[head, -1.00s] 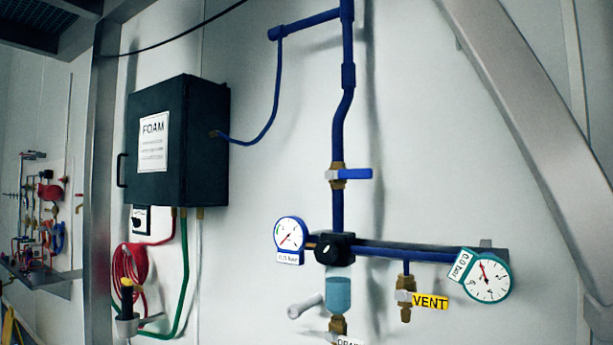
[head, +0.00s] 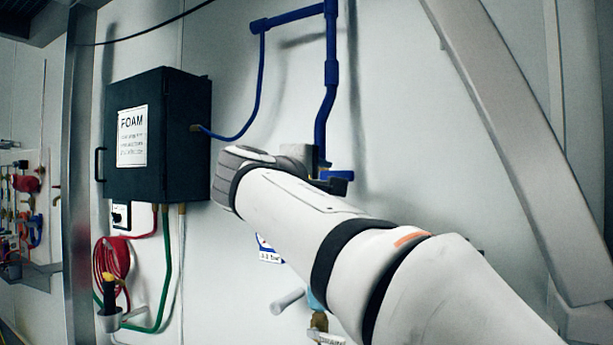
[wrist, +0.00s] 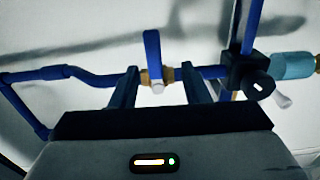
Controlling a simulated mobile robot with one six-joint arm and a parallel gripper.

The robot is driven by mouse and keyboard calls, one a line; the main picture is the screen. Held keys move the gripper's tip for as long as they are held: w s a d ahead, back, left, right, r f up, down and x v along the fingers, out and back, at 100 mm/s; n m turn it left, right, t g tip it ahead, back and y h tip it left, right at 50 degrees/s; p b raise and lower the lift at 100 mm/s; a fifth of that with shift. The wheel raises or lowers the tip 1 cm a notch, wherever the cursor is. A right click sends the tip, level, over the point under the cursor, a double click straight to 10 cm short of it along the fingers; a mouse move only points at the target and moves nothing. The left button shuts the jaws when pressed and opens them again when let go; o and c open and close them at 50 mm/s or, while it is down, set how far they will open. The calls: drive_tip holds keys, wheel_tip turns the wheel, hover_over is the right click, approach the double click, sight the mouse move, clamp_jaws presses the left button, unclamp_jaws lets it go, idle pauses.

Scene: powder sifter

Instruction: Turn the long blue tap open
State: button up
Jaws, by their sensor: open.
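The long blue tap (wrist: 153,52) has a straight blue lever and a brass body (wrist: 169,74) on the blue pipe. In the wrist view the lever stands across the pipe. My gripper (wrist: 160,80) is open, with one dark finger on each side of the tap. The lever shows between the fingers, and I cannot tell whether either touches it. In the head view my gripper (head: 335,180) is in front of the upright pipe (head: 331,60), and my arm hides most of the tap.
A dark FOAM box (head: 160,135) hangs on the wall left of my arm. A steel beam (head: 500,110) slants down at the right. My arm hides most gauges.

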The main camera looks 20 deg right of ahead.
sight(338, 176)
drive_tip(key=x, duration=0.2)
drive_tip(key=p+x, duration=0.1)
drive_tip(key=x, duration=0.2)
drive_tip(key=r+p+x, duration=0.1)
drive_tip(key=x, duration=0.1)
drive_tip(key=shift+w+d, duration=0.3)
drive_tip(key=shift+d, duration=0.05)
clamp_jaws()
drive_tip(key=shift+f, duration=0.1)
